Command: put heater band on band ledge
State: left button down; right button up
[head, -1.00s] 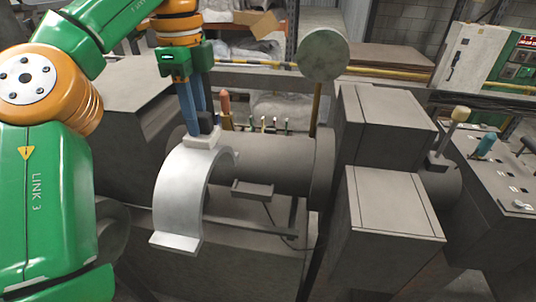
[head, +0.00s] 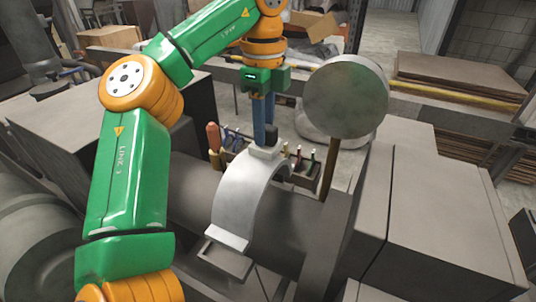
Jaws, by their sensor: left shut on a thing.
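The heater band (head: 238,195) is a silver, curved half-ring with a flat flange at its lower end and a pale block at its top. My left gripper (head: 265,140) points down and is shut on the block at the top of the heater band. The band is in front of the grey horizontal barrel (head: 290,220); I cannot tell whether it touches it. A small grey ledge (head: 222,262) with a raised rim juts out below the band's lower flange, partly hidden by it. My right gripper is not in view.
A round grey disc (head: 346,97) on a brown post stands right of the gripper. A rack of hand tools (head: 230,140) is behind the barrel. Large grey machine housings (head: 440,220) fill the right, and another block (head: 60,120) stands at the left.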

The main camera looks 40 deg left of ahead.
aim_at(261, 154)
pick_arm(q)
jog(key=shift+s+a+f, duration=0.15)
jog(key=shift+s+f, duration=0.75)
jog(key=shift+s, duration=0.2)
jog(key=f, duration=0.1)
jog(key=w+f, duration=0.1)
jog(key=f, duration=0.2)
jog(key=shift+w+f, duration=0.25)
jog(key=shift+w, duration=0.1)
jog(key=shift+s, duration=0.35)
jog(key=c, duration=0.6)
grip_release()
jog(key=shift+w, duration=0.1)
jog(key=shift+c, duration=0.2)
jog(key=shift+r, duration=0.15)
notch_tip(261, 154, up, 8)
jog(key=shift+f, duration=0.25)
